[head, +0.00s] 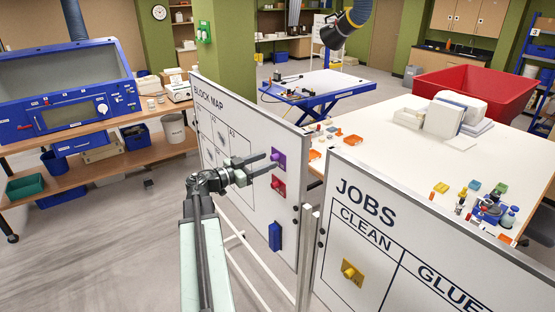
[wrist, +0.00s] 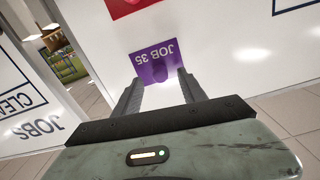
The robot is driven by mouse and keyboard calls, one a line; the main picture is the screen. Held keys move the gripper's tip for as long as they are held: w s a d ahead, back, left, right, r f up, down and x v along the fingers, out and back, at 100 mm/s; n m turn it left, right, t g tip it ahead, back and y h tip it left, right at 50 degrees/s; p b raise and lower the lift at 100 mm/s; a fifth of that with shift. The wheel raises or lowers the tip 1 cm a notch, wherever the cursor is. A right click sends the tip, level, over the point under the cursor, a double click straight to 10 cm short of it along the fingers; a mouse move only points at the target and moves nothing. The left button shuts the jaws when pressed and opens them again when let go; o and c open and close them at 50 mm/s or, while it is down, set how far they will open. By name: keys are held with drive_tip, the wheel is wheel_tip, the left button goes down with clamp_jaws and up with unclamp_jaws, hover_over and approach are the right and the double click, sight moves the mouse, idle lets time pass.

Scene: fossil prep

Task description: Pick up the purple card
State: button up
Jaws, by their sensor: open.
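The purple card (head: 281,155) hangs on the white Block Map board, above a red card (head: 279,187). In the wrist view the purple card (wrist: 146,60) reads "JOB 35" upside down and has a darker purple knob (wrist: 159,73) near its edge. My gripper (head: 270,161) is open in front of the board, its fingers pointing at the purple card. In the wrist view the two fingertips (wrist: 160,80) stand either side of the knob, overlapping the card's near edge. I cannot tell whether they touch it. Nothing is held.
The Jobs board (head: 400,245) stands close on the right, with a yellow card (head: 352,272) under Clean. A white table (head: 395,150) is behind. Open floor (head: 110,240) lies to the left.

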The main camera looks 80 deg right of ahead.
drive_tip(key=shift+x, duration=1)
drive_tip(key=shift+w, duration=0.15)
drive_tip(key=shift+c, duration=0.9)
clamp_jaws()
drive_tip(key=shift+w+a+r+p, duration=0.1)
drive_tip(key=shift+r+p, duration=0.35)
drive_tip(key=shift+p, duration=0.05)
wheel_tip(320, 180, up, 7)
drive_tip(key=p, duration=0.7)
drive_tip(key=shift+a, duration=0.1)
drive_tip(key=b+v, duration=0.1)
drive_tip(key=v, duration=1.8)
drive_tip(key=shift+w+a+f, duration=0.2)
drive_tip(key=shift+a+f, duration=0.05)
drive_tip(key=shift+f, duration=0.2)
